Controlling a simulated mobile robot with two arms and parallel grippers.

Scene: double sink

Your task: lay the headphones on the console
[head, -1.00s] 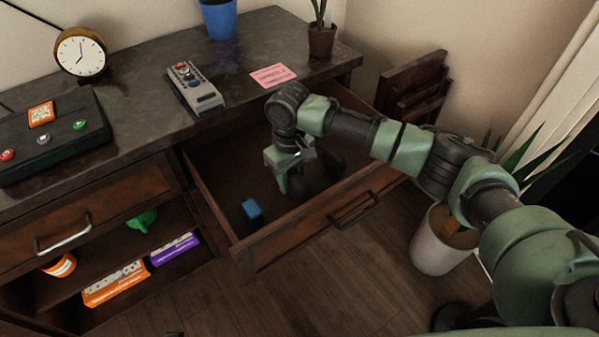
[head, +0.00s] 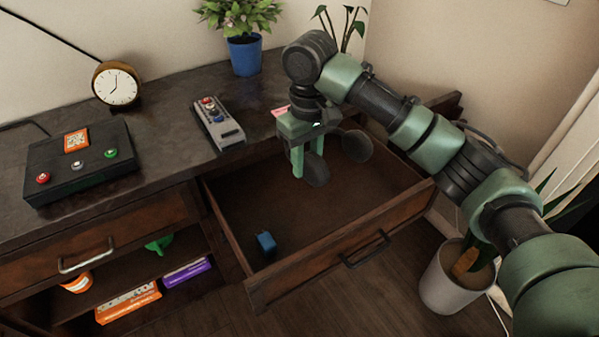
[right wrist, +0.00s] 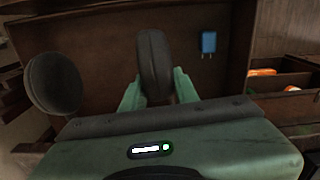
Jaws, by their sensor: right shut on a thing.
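The headphones (head: 357,147) are dark, with two round ear cups. My right gripper (head: 307,155) is shut on them and holds them above the open drawer (head: 350,255). In the right wrist view one ear cup (right wrist: 153,62) is between the fingers (right wrist: 157,90), and the other cup hangs free at the left. The headband is mostly hidden. The console (head: 165,122) has a dark top, to the left of and behind my right gripper. My left gripper is not in view.
On the console top are a button box (head: 80,165), a clock (head: 117,86), a grey remote-like device (head: 218,125), a blue-potted plant (head: 244,55) and a partly hidden pink card (head: 281,111). A small blue object (head: 266,242) lies in the drawer. A white-potted plant (head: 455,280) stands at right.

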